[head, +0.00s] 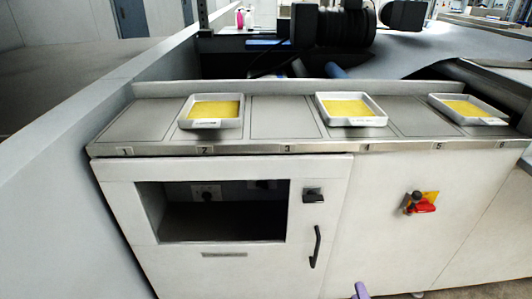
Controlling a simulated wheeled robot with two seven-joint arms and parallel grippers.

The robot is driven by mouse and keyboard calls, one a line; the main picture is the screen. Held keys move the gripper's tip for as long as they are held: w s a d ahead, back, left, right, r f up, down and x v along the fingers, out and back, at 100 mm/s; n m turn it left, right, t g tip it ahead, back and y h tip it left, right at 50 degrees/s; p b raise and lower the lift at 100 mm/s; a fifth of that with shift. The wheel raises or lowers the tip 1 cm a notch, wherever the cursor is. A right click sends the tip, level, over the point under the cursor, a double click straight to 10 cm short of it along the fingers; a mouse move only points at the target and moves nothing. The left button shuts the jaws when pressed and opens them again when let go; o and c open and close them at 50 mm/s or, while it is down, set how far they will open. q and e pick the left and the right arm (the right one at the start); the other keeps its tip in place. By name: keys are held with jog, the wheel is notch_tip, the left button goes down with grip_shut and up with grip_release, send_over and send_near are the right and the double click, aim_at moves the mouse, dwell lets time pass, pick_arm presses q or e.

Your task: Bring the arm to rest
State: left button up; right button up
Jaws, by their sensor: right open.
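Only a small purple piece of my right gripper (361,291) shows at the bottom edge of the head view, in front of the white cabinet (375,255). It is well below the counter and apart from the trays. The rest of that gripper and its arm are outside the picture. I see nothing held in the visible part. My left gripper is not in view.
White trays with yellow contents stand on counter places 2 (211,125), 4 (351,122) and 6 (468,121). Places 1, 3 and 5 are bare. A black handle (315,247) and a red-yellow switch (421,203) stick out of the cabinet front.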

jog(key=s+d+f+n+g+h, duration=0.1)
jog(key=s+d+f+n+g, duration=0.35)
jog(key=d+f+n, duration=0.35)
jog(key=s+d+f+n+g+h, duration=0.1)
jog(key=s+d+f+n+g, duration=0.45)
jog(key=f, duration=0.45)
jog(key=s+d+f+n+g+h, duration=0.2)
jog(key=s+d+n+g, duration=0.1)
jog(key=s+d, duration=0.4)
jog(key=s+d+f+n+g+h, duration=0.1)
jog(key=s+d+n+g, duration=0.2)
jog(key=s, duration=0.7)
jog(key=s+d+f+n+g+h, duration=0.2)
jog(key=s+d+g, duration=0.1)
jog(key=s+d, duration=0.45)
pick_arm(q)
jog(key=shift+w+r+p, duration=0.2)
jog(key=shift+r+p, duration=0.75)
pick_arm(e)
jog(key=s+a+f+m+y, duration=0.1)
jog(key=a+f+y, duration=0.1)
jog(key=a, duration=1.1)
jog(key=s+a+f+m+y, duration=0.1)
jog(key=a+f+y, duration=0.2)
jog(key=a, duration=1.1)
jog(key=shift+s+f, duration=0.25)
jog(key=shift+f, duration=0.1)
